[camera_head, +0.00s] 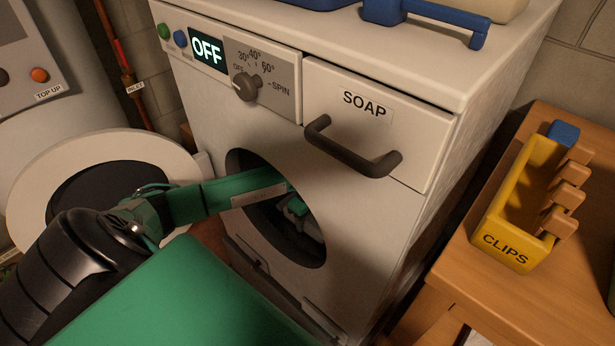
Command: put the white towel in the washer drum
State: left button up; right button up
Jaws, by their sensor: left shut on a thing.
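The washer (350,225) stands ahead, its display reading OFF. Its round door (35,170) is swung open to the left. The drum opening (262,232) is dark inside. My left arm comes in from the left, and my left gripper (300,208) is inside the opening, only partly visible. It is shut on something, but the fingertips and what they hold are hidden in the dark. I cannot make out the white towel anywhere in view. My right gripper is not in view.
A closed soap drawer (375,115) with a dark handle (350,153) juts out above the opening. To the right, a yellow clips box (507,247) with wooden clips stands on a wooden table (465,290). A blue-handled object (430,14) lies on the washer's top. A boiler-like unit (75,105) is at left.

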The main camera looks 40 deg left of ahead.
pick_arm(q)
jog(key=shift+f, duration=0.45)
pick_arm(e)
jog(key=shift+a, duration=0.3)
pick_arm(q)
jog(key=shift+f, duration=0.1)
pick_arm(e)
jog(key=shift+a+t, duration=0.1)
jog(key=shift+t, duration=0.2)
pick_arm(q)
jog(key=o, duration=1)
